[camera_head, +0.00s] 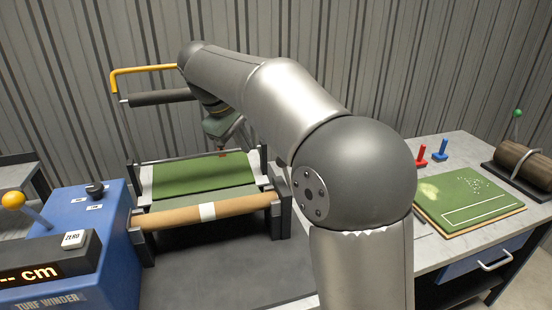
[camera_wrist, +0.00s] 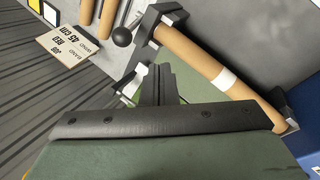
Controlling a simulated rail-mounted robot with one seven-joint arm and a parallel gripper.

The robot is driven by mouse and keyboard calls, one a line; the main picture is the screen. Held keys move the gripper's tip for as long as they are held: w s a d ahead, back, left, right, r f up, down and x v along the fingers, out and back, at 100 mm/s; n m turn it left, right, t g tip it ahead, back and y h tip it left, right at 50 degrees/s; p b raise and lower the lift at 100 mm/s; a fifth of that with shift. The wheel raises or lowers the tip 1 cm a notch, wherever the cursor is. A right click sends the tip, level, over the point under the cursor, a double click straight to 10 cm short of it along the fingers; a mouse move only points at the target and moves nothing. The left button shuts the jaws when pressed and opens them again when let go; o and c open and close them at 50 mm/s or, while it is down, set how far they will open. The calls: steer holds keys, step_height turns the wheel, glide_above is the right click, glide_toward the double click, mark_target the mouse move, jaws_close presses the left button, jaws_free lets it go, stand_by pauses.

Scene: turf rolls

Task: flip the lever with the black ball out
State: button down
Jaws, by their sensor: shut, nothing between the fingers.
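The black ball (camera_wrist: 122,37) shows in the wrist view, up and left of my fingers. It sits by the end of the winder frame away from the blue housing; its lever is mostly hard to make out. In the head view I do not see this lever; my arm covers that side. My gripper (camera_wrist: 158,98) is shut and empty, pointing down over the winder. It also shows in the head view (camera_head: 222,150), above the green turf (camera_head: 200,176). The fingers are apart from the ball.
A cardboard core (camera_head: 172,214) with a white band lies across the winder. The blue housing (camera_head: 85,235) at left bears a yellow ball lever (camera_head: 13,201) and a black knob (camera_head: 95,188). A job card (camera_wrist: 72,47) and a right-hand bench (camera_head: 440,240) stand nearby.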

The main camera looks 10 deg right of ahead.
steer(key=shift+f, duration=0.1)
steer(key=w+d+f+p, duration=0.2)
steer(key=w+d+f, duration=0.2)
steer(key=d+f, duration=0.3)
steer(key=shift+f, duration=0.8)
steer(key=shift+r, duration=0.1)
